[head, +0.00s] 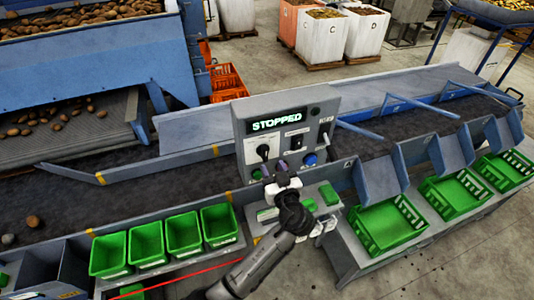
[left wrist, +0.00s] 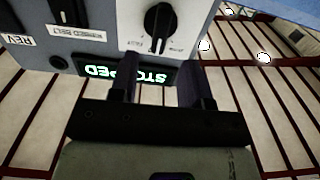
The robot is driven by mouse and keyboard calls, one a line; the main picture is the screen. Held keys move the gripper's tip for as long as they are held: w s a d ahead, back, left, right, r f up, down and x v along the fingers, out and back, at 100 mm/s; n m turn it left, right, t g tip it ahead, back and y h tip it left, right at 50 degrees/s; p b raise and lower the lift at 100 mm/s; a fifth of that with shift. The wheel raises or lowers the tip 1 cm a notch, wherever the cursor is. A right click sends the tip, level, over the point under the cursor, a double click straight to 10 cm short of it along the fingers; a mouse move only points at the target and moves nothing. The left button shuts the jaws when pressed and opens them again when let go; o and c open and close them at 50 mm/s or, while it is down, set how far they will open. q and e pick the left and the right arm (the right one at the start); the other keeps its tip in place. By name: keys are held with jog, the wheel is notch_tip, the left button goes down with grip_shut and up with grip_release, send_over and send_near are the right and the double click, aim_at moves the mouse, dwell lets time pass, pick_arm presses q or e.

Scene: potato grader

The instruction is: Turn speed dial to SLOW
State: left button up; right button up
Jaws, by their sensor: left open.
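The grey control panel (head: 272,118) stands over the belt, and its green display (head: 280,122) reads STOPPED. A black rotary dial (head: 263,152) is on the panel's left side, below the display. In the left wrist view, which is upside down, the dial (left wrist: 158,22) is a black knob on a white plate; its scale lettering is too small to read. My left gripper (head: 282,184) is open and empty in front of the panel, lower than the dial. Its fingers (left wrist: 160,68) in the wrist view are apart from the dial. My right gripper is not in view.
Green crates (head: 146,244) stand left of my arm, others (head: 388,224) right. The dark belt (head: 190,183) runs behind the panel's base, with a few potatoes at left.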

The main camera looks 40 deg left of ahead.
aim_at(266, 156)
pick_arm(q)
jog(key=shift+p+x, duration=0.65)
jog(key=shift+x, duration=2.1)
grip_shut()
